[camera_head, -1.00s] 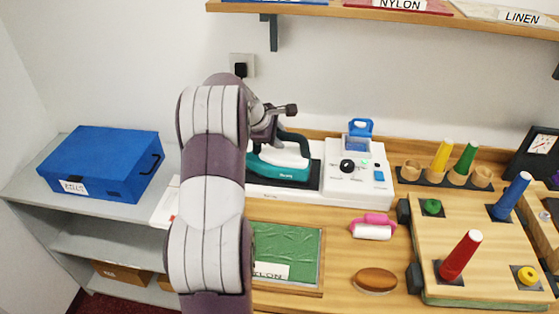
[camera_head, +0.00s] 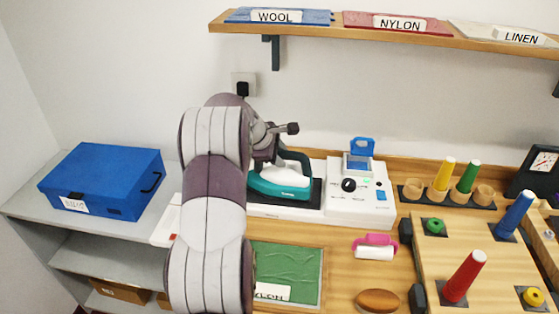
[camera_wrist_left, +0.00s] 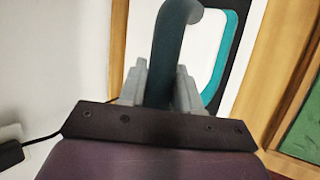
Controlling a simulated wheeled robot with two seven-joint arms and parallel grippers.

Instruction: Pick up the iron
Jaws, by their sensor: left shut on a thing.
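The iron (camera_head: 279,187), teal and white with a dark handle, sits on the black pad of the white pressing station (camera_head: 385,207) at the back of the counter. My left gripper (camera_head: 270,148) is at the left end of the iron, partly hidden by my own arm. In the left wrist view, its grey fingers (camera_wrist_left: 160,88) are shut on the dark teal handle (camera_wrist_left: 168,50), one on each side. The iron looks level and still on its pad. My right gripper is not in view.
The blue box (camera_head: 100,180) stands on the grey shelf to the left. A green cloth panel (camera_head: 287,270), a pink-handled roller (camera_head: 375,247) and a brown oval brush (camera_head: 377,300) lie in front. A pegboard (camera_head: 430,270) is on the right. A wall shelf (camera_head: 370,36) hangs above.

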